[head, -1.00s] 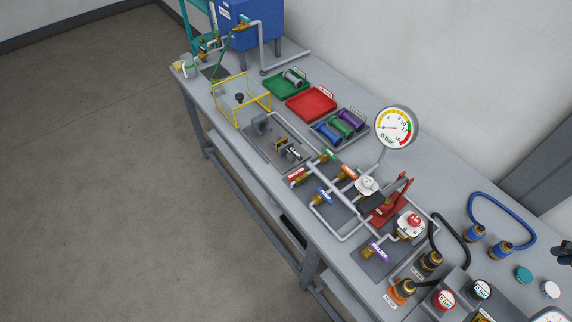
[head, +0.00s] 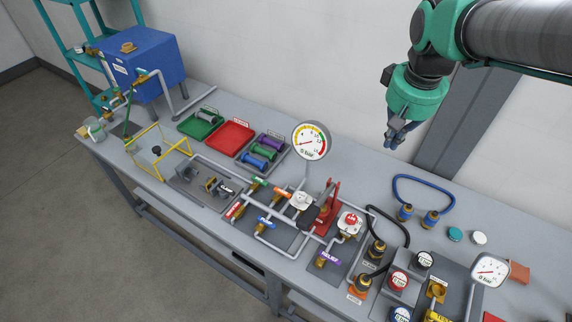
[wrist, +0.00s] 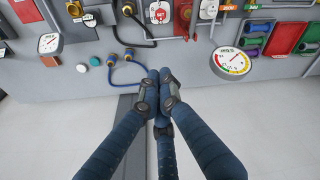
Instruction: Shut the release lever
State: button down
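A small valve with a purple handle and tag (head: 329,261) sits at the front of the bench, below the red-capped white unit. Its lettering is too small to read surely, so I cannot tell if it is the release lever, nor its exact handle angle. A red upright hand pump (head: 328,207) with a black grip stands just behind it. My gripper (head: 393,140) hangs high above the back of the bench, right of the large gauge, far from these. In the wrist view its fingers (wrist: 160,88) are together with nothing between them.
The large round gauge (head: 311,141) stands up behind the pipework. Blue (head: 424,190) and black hoses lie right of the pump. Green and red trays (head: 231,137), a yellow frame (head: 160,151) and a blue tank (head: 145,64) are on the left. A wall rises behind.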

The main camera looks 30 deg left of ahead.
jog(key=a+f+n+g+h+p, duration=0.1)
jog(key=a+f+n+p, duration=0.35)
jog(key=a, duration=1.15)
jog(key=a+f+n+g+h, duration=0.1)
jog(key=a+f, duration=0.7)
jog(key=a, duration=0.7)
jog(key=s+a+f+n+h+p, duration=0.1)
jog(key=s+a+f+n+p, duration=0.2)
jog(key=s+a+f, duration=1.5)
jog(key=a+f+n, duration=0.2)
jog(key=a, duration=0.1)
jog(key=shift+a+h+p, duration=0.15)
jog(key=shift+h+p, duration=0.15)
jog(key=shift+p, duration=0.1)
